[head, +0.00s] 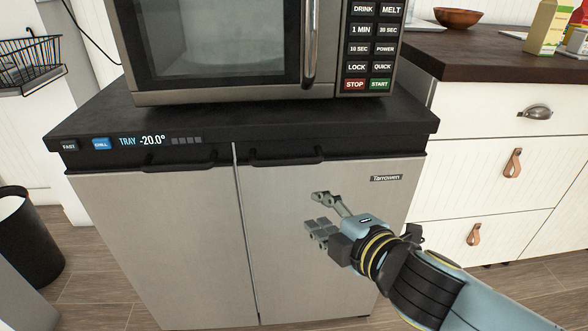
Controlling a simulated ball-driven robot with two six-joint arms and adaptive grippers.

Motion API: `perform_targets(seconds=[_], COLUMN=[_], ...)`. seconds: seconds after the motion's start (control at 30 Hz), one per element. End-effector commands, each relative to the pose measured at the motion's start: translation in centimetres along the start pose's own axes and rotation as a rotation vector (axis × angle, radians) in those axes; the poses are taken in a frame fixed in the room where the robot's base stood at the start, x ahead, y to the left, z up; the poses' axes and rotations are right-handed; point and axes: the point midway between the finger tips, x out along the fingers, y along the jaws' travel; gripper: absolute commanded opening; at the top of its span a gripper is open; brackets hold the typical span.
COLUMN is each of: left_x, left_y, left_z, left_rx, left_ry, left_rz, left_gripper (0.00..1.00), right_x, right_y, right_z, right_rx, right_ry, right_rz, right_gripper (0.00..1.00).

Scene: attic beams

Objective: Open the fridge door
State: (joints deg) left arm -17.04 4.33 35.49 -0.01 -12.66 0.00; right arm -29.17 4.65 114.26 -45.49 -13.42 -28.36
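The fridge is a low steel cabinet with a black top and two doors side by side, a left door (160,230) and a right door (300,270). Both doors look shut. Each has a black bar handle at its top edge, the left handle (180,163) and the right handle (287,158). My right gripper (314,214) is in front of the right door, below and right of its handle and apart from the handle. Its fingers are spread, with nothing seen between them. My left gripper is not in the picture.
A microwave (220,50) stands on the fridge top. White drawers (480,180) under a dark counter (470,55) stand close on the right. A black bin (28,240) is on the floor at left. Wooden floor (95,270) shows in front of the bin and fridge.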

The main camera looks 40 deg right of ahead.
Motion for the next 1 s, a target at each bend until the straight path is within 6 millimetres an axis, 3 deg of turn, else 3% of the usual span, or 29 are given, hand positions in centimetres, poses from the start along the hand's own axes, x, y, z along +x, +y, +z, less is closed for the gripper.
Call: perform_targets(seconds=[0.03,0.1,0.2,0.7,1.0], left_x=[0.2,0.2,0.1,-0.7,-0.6], left_y=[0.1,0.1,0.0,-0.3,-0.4], left_z=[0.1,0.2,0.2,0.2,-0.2], left_rx=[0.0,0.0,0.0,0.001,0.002], left_ry=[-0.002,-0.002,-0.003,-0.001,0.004], left_rz=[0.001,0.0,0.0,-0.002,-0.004], left_gripper=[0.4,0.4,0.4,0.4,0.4], right_x=[-0.5,-0.8,-0.6,8.2,9.7], right_y=[2.1,4.2,5.6,6.6,6.7], right_z=[-0.5,-1.0,-1.3,-1.5,-1.5], right_rx=[-0.037,-0.073,-0.096,-0.094,-0.093], right_ry=[0.008,0.013,0.016,0.017,0.017], right_rz=[0.044,0.086,0.114,0.115,0.113], right_gripper=[0.37,0.37,0.37,0.37,0.37])
